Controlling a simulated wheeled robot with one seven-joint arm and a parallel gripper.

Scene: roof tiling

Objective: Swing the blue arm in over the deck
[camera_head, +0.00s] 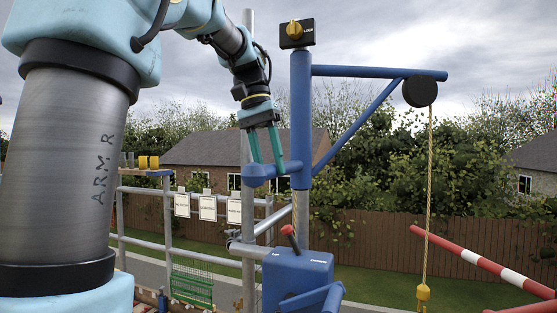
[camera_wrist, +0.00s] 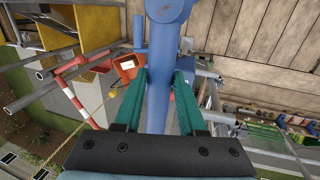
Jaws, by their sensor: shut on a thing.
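The blue arm (camera_head: 375,71) is a hoist boom with a slanted brace on an upright blue post (camera_head: 301,120). It points right, out past the rails, with a black pulley (camera_head: 420,91) at its end. A yellow rope (camera_head: 430,180) hangs from the pulley to a yellow hook (camera_head: 423,293). A short blue handle (camera_head: 258,175) sticks out left of the post. My gripper (camera_head: 267,160) is shut on this handle from above. In the wrist view, my teal fingers (camera_wrist: 160,85) flank a blue bar. Plank deck (camera_wrist: 270,45) shows at upper right there.
A black box with a yellow knob (camera_head: 295,32) tops the post. A blue winch housing (camera_head: 298,280) with a red-knobbed lever (camera_head: 288,232) sits below. Grey scaffold rails (camera_head: 150,243) stand left. A red-and-white bar (camera_head: 480,262) crosses at right. An orange bin (camera_wrist: 127,66) shows in the wrist view.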

